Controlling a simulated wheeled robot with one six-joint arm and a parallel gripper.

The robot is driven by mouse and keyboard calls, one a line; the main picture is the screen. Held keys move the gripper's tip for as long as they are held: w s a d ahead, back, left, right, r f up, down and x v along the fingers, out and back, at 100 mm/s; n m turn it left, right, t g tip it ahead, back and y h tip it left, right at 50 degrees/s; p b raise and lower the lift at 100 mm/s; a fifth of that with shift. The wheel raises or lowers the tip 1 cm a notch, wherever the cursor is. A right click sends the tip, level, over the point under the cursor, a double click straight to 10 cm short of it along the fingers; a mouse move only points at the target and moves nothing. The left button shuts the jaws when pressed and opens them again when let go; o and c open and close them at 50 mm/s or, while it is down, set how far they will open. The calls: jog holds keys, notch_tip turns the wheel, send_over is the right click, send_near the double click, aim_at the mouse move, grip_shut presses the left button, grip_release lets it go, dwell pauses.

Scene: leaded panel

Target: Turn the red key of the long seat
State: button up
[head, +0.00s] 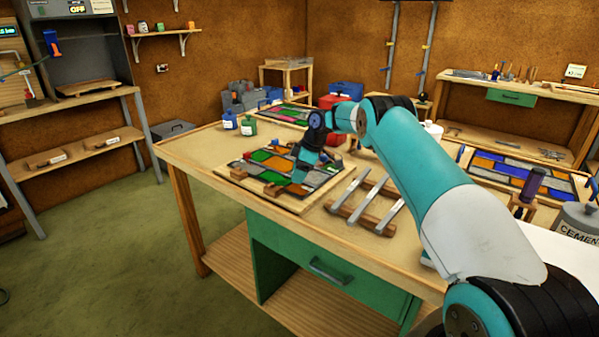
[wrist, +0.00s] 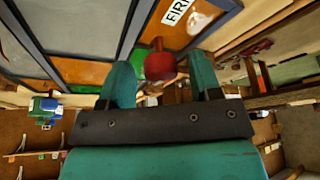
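The red key (wrist: 160,62) shows in the wrist view as a rounded red knob, near the leaded panel (wrist: 85,73). My gripper (wrist: 161,68) is open, with one teal finger on each side of the red key. Gaps show between the key and both fingers, and I cannot tell how deep it sits between them. In the head view my gripper (head: 303,170) is low over the leaded panel (head: 262,160) on the bench. The red key and the long seat cannot be made out there.
A white label (wrist: 176,12) with partly readable lettering lies on an orange pane. On the bench (head: 200,148), a wooden rack with metal bars (head: 366,205) stands right of the panel. Blue and green jars (head: 230,120) stand behind it. A second panel (head: 500,170) lies farther right.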

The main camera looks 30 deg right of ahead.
jog(key=p+v, duration=0.6)
jog(key=v, duration=1.1)
jog(key=shift+r, duration=0.25)
